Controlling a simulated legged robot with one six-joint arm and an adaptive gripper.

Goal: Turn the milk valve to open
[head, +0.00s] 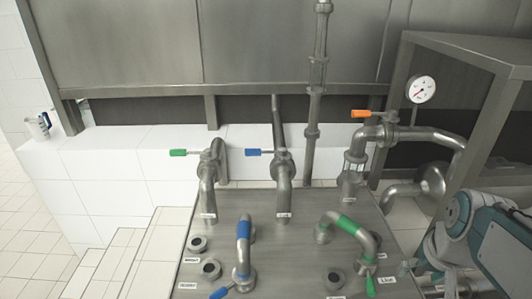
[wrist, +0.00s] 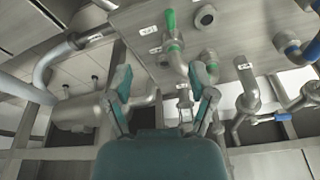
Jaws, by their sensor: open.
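My gripper (wrist: 163,82) is open and empty, its two teal fingers spread in the wrist view. Several lever valves stand on the metal counter. At the back are a green lever (head: 178,153), a blue lever (head: 260,153) and an orange lever (head: 361,114), each pointing left. In front are a blue-banded pipe with a blue lever (head: 220,293) and a green-banded pipe with a green lever (head: 370,286). The green lever also shows in the wrist view (wrist: 169,20). The labels are too small to read, so I cannot tell which valve is milk.
The metal counter (head: 300,230) has several round ports, such as one at the left (head: 197,243). A pressure gauge (head: 421,89) and thick pipes (head: 425,136) stand at the right.

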